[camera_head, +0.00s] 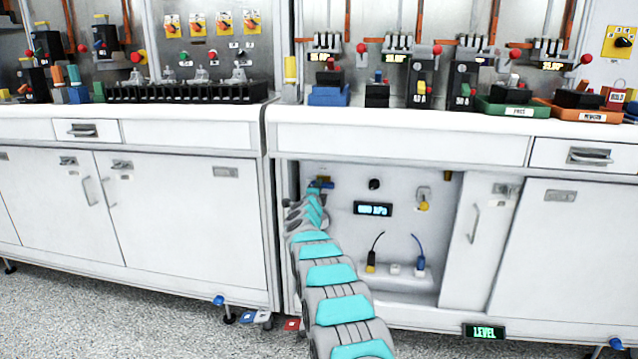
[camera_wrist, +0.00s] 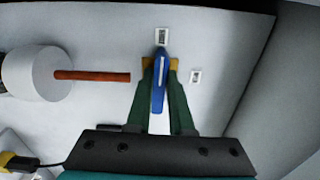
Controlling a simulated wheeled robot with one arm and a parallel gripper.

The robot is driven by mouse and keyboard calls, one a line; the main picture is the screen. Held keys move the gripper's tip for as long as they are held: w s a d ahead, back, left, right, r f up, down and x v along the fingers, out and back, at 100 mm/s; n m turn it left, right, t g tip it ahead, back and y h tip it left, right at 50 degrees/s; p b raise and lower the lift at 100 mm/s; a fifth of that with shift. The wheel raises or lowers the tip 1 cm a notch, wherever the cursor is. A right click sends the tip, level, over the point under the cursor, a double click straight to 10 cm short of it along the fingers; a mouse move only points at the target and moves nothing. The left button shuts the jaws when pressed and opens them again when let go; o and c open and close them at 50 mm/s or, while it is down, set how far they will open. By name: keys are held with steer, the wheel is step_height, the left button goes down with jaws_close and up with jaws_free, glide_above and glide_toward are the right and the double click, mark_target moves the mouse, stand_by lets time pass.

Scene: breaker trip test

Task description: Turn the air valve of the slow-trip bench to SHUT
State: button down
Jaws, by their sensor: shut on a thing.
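The air valve's blue handle (camera_wrist: 160,82) has a white stripe and stands almost upright in the wrist view. Its tip points at a small label (camera_wrist: 162,35) above it. A second small label (camera_wrist: 195,76) sits to its right. I cannot read either label. My gripper (camera_wrist: 161,66) has its two green fingers shut on the handle, one on each side. In the head view my arm reaches into the open lower cabinet, and the gripper (camera_head: 320,185) is at its upper left, small and partly hidden by the arm.
A copper pipe (camera_wrist: 92,76) runs from a white round body (camera_wrist: 35,73) toward the valve from the left. The cabinet holds a lit kPa display (camera_head: 373,209), a yellow-handled part (camera_head: 424,204) and cabled plugs. A cabinet side wall (camera_wrist: 275,85) stands to the right.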

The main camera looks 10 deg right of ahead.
steer(key=shift+a+n, duration=0.1)
steer(key=shift+n, duration=0.2)
steer(key=c, duration=0.8)
jaws_free()
steer(key=b+v, duration=0.2)
steer(key=v, duration=0.5)
steer(key=shift+s+b, duration=0.35)
steer(key=shift+b, duration=0.05)
steer(key=shift+a, duration=0.1)
